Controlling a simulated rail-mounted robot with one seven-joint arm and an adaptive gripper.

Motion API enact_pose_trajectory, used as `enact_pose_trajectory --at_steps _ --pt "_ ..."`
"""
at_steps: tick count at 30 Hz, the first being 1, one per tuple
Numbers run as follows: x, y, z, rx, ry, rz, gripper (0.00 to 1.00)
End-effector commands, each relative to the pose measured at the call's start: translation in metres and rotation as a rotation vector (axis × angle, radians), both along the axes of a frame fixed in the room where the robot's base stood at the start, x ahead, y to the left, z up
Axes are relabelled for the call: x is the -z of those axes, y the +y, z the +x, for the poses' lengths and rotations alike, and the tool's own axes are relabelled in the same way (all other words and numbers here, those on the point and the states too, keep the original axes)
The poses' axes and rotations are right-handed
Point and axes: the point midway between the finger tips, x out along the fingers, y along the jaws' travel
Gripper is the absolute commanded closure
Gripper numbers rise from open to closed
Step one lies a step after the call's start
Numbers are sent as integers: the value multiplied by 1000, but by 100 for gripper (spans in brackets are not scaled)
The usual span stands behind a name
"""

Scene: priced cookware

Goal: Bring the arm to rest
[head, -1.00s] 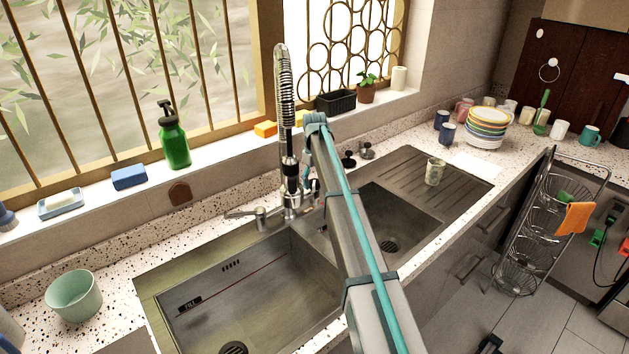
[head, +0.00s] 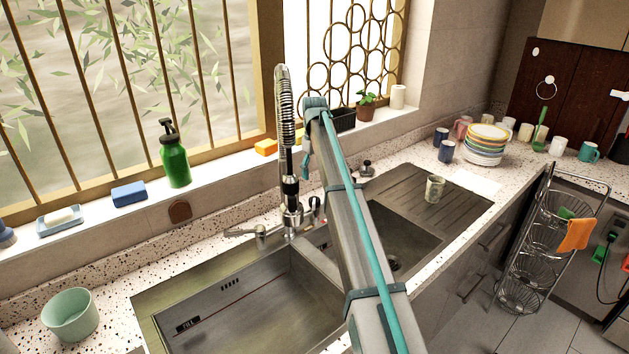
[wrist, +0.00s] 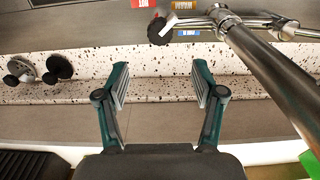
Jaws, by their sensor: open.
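My gripper (wrist: 158,88) is open and empty in the wrist view, its two teal-edged fingers spread apart. It is above the speckled counter strip (wrist: 150,58) behind the sink, and nothing is between the fingers. In the head view my arm reaches up over the sink, beside the tall spring faucet (head: 287,150). The gripper itself is hidden there behind the arm. The faucet's metal pipe (wrist: 270,65) shows to the right of the fingers in the wrist view, apart from them.
Two dark knobs, one here (wrist: 58,68), sit left of the fingers. The sill holds a green soap bottle (head: 174,158), an orange sponge (head: 266,147) and a black planter (head: 344,120). A patterned cup (head: 434,189) stands on the drainboard. Stacked bowls (head: 485,145) stand at right.

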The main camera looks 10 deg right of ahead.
Motion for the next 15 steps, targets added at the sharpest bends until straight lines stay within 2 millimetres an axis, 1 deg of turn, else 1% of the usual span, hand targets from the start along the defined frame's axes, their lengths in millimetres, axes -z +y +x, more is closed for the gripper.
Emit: enact_pose_trajectory --at_steps 4,13,15 --pt "-6 0 0 0 0 0 32" --pt "-6 0 0 0 0 0 32" --pt "-4 -7 0 14 -4 1 32"
